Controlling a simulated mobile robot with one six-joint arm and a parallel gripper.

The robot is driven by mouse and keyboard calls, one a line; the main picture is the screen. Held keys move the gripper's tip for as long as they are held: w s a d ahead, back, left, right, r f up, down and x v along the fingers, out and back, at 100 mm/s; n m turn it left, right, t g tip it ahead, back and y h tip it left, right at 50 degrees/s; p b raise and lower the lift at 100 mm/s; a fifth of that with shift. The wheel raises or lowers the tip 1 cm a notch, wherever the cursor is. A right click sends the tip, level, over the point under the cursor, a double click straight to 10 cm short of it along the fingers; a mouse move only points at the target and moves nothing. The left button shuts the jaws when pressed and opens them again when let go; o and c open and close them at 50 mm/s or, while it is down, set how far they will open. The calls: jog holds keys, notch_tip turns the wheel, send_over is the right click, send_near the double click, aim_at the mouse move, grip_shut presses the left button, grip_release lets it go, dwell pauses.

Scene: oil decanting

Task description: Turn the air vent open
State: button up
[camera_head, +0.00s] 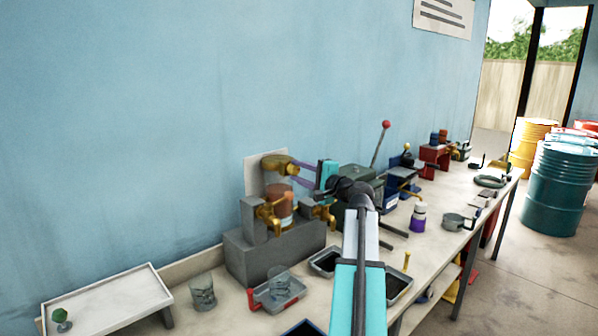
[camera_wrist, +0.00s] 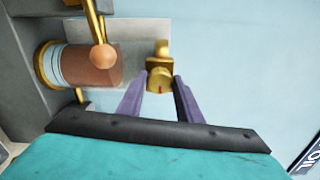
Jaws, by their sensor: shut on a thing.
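The air vent is a brass knob (camera_wrist: 160,78) with a small red mark, in front of a pale plate on the wall. In the head view the brass vent (camera_head: 276,165) sits above a copper-coloured cylinder (camera_head: 280,203). My gripper (camera_wrist: 161,82) has its two purple fingers on either side of the knob and is shut on it. In the head view my gripper (camera_head: 292,169) reaches the vent from the right, and its fingertips partly cover the knob. The copper cylinder also shows in the wrist view (camera_wrist: 95,68), left of the fingers.
A brass tap (camera_head: 268,213) and a grey block (camera_head: 262,252) stand below the vent. A brass lever with a round end (camera_wrist: 103,57) is close left of my fingers. Trays, a glass beaker (camera_head: 202,292) and a vise-like machine crowd the bench.

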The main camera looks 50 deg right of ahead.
jog(key=shift+m, duration=0.4)
jog(key=o, duration=1)
jog(key=shift+o, duration=0.2)
jog(key=shift+s, duration=0.1)
jog(key=s+a+b, duration=0.1)
jog(key=s+b, duration=0.2)
jog(key=s, duration=1)
jog(key=shift+s+b, duration=0.3)
jog(key=shift+s, duration=0.05)
